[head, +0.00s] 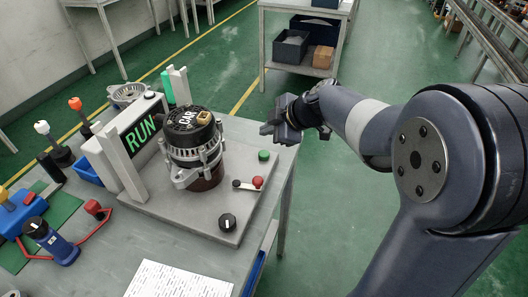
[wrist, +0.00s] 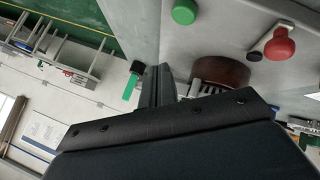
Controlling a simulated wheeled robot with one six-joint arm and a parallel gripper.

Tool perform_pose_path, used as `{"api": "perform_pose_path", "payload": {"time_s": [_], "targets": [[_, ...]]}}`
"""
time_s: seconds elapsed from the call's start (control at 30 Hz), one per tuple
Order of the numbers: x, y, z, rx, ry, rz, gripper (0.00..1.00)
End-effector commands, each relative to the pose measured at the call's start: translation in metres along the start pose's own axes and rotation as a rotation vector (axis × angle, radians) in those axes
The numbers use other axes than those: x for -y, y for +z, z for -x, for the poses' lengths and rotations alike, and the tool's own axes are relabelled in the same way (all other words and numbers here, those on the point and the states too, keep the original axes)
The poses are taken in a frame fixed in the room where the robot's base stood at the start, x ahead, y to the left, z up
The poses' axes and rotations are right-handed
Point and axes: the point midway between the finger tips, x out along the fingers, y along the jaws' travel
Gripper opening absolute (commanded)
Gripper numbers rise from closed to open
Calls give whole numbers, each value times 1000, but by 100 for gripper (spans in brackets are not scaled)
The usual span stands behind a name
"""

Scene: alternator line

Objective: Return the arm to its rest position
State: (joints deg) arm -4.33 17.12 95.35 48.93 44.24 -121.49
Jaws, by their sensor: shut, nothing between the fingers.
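My gripper (head: 268,129) is at the end of my arm, just off the right edge of the workbench (head: 236,266) in the head view. It is shut and empty, and its fingers point left toward the test stand. In the wrist view the gripper's narrow closed fingers (wrist: 158,86) show above its dark body. The alternator (head: 195,145), with a dark cap, stands upright on the stand's grey base plate (head: 165,208). It is apart from my gripper. Next to it a panel (head: 139,137) reads RUN in green letters.
A green button (head: 263,155), a red-knobbed lever (head: 257,182) and a black knob (head: 228,222) sit on the base plate, close to my gripper. A paper sheet (head: 178,281) lies at the bench front. A shelf cart (head: 274,36) stands behind. Green floor is free right of the bench.

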Motion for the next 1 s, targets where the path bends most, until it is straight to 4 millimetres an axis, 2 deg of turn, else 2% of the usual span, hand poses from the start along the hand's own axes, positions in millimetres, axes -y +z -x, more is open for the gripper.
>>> {"api": "perform_pose_path", "payload": {"time_s": [0.17, 0.37, 0.43, 1.0], "targets": [[2, 2, -2, 0, -1, -1, 0], [15, 14, -20, 1, -3, -4, 0], [10, 9, -14, -2, -2, -2, 0], [9, 9, -13, -2, -2, -3, 0]]}}
